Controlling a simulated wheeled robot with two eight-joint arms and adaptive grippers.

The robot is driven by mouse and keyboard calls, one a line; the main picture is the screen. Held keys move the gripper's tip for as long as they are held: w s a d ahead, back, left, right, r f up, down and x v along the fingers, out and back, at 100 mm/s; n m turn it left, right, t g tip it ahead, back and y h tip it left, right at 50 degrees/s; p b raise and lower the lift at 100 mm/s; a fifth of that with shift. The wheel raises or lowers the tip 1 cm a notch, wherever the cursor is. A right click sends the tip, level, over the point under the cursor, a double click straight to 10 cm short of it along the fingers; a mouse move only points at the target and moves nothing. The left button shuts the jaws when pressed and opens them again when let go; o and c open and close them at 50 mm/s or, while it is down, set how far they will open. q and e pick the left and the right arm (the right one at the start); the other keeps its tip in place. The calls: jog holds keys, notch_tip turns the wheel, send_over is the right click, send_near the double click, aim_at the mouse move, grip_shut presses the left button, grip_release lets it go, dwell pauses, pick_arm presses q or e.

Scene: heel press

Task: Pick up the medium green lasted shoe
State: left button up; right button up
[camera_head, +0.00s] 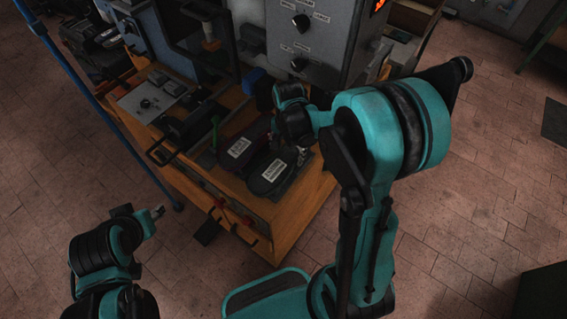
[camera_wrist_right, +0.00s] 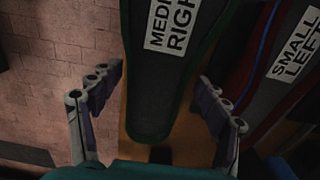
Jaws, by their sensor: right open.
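The medium green lasted shoe (camera_wrist_right: 155,95) is dark green with a white label reading "MEDI…" and "RIGHT". It lies sole up between the spread fingers of my right gripper (camera_wrist_right: 158,78) in the right wrist view. Neither finger visibly touches it. In the head view the shoe (camera_head: 262,184) lies near the bench's front corner, and my right gripper (camera_head: 299,150) is at its upper right, partly hidden by its own arm.
A dark red shoe labelled "SMALL LEFT" (camera_wrist_right: 265,90) lies close beside the green one. The wooden bench (camera_head: 305,208) also carries a black lever and a green handle (camera_head: 215,132). A grey control cabinet (camera_head: 310,40) stands behind.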

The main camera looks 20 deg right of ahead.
notch_tip(320, 180, down, 4)
jog(key=shift+r+b, duration=0.2)
jog(key=shift+b, duration=0.2)
jog(key=shift+c, duration=0.3)
jog(key=c, duration=1.4)
jog(key=shift+c, duration=0.2)
jog(key=shift+r, duration=0.15)
